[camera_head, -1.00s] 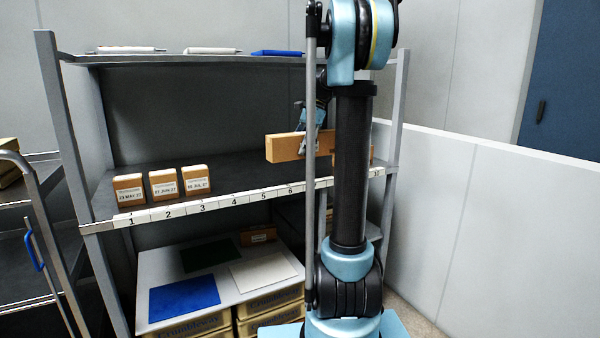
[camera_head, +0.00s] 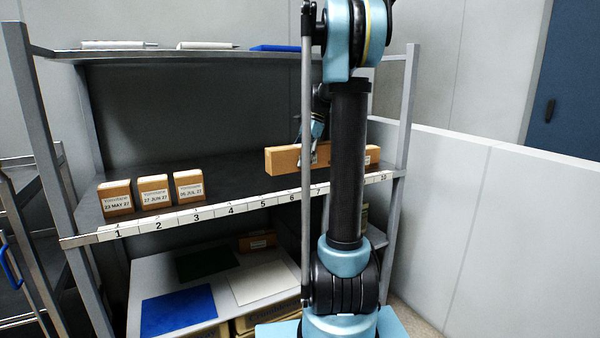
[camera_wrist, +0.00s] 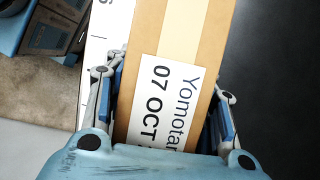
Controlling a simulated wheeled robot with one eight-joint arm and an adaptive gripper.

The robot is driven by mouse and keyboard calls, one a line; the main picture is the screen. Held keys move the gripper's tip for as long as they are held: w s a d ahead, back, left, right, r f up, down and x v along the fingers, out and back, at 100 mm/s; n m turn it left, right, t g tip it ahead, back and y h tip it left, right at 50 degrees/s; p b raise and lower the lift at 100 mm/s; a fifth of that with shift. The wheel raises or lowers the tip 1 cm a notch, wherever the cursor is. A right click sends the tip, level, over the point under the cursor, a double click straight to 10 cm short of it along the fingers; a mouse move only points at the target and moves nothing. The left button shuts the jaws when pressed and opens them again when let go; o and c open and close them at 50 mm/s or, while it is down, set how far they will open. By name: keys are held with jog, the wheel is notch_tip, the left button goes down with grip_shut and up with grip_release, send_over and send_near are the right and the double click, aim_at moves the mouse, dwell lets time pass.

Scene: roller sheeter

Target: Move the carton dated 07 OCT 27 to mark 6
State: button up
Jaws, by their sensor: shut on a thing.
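The carton labelled 07 OCT (camera_wrist: 150,110) is a long brown box with a white label; the rest of the date is cut off. My gripper (camera_wrist: 172,85) is shut on it, one finger on each side. In the head view the carton (camera_head: 283,161) is at the middle shelf, behind mark 6 (camera_head: 293,196) and mark 7, its right end hidden by my arm. I cannot tell whether its underside touches the shelf. My gripper (camera_head: 313,140) shows only partly there.
Three cartons stand behind marks 1 to 3: 23 MAY (camera_head: 115,198), 27 JUN (camera_head: 154,191) and 05 JUL (camera_head: 188,186). Another carton (camera_head: 373,155) shows right of my arm. The middle shelf (camera_head: 232,172) is clear between marks 4 and 5. An upper shelf (camera_head: 215,57) lies above.

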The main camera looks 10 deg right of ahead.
aim_at(300, 169)
jog(key=shift+f, duration=2.05)
jog(key=o, duration=1.4)
jog(key=shift+f, duration=0.1)
jog(key=shift+o, duration=0.2)
